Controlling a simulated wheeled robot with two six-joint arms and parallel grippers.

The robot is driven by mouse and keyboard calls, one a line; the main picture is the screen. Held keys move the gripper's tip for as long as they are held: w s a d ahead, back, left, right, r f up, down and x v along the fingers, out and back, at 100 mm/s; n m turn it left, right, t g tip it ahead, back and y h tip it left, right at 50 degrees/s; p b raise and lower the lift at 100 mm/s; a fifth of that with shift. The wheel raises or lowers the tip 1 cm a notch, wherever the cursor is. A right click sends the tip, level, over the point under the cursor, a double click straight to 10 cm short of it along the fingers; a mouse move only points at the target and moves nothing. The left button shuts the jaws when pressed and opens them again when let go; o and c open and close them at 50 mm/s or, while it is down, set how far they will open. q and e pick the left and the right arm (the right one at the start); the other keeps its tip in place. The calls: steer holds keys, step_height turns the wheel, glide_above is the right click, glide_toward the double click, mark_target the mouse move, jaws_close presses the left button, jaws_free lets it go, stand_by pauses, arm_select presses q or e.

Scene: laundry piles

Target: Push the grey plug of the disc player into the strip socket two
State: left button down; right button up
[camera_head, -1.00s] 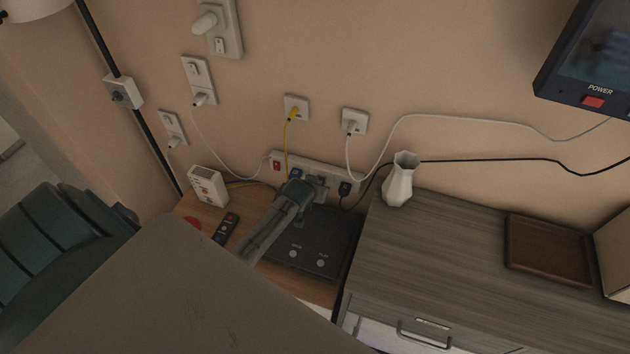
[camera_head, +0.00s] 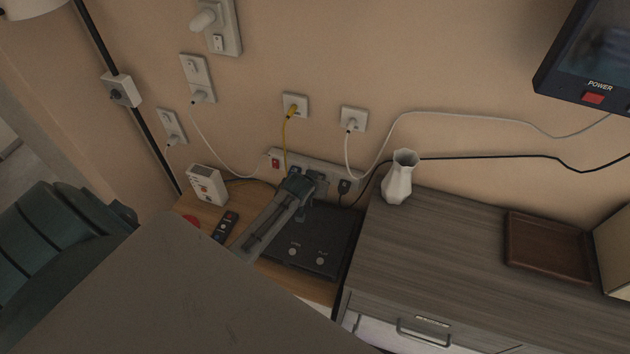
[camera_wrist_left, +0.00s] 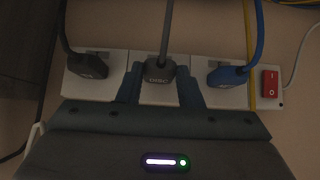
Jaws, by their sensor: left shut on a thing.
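The white power strip (camera_head: 330,178) runs along the wall behind the dark disc player (camera_head: 335,235); it also shows in the left wrist view (camera_wrist_left: 210,95). My left gripper (camera_head: 314,180) is shut on the grey plug (camera_wrist_left: 159,72), with one finger on each side (camera_wrist_left: 160,84). The plug is over the strip's middle socket, between a black plug (camera_wrist_left: 88,67) and a blue plug (camera_wrist_left: 226,74). How deep it sits cannot be told. In the head view my gripper mostly hides it. My right gripper is not in view.
A red switch (camera_wrist_left: 270,83) is at the strip's end. A white vase (camera_head: 399,180) stands on the grey cabinet (camera_head: 450,235). A remote (camera_head: 226,226) and a white box (camera_head: 207,186) are left of the player. Cables hang nearby.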

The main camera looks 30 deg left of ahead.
arm_select(q)
steer(key=shift+w, duration=0.15)
steer(key=c, duration=0.9)
jaws_free()
steer(key=s+p, duration=0.1)
steer(key=s, duration=0.2)
steer(key=s+d+p, duration=0.1)
steer(key=s+p, duration=0.1)
steer(key=s, duration=0.1)
steer(key=s+d+p, duration=0.1)
steer(key=s+p, duration=0.1)
steer(key=s, duration=0.1)
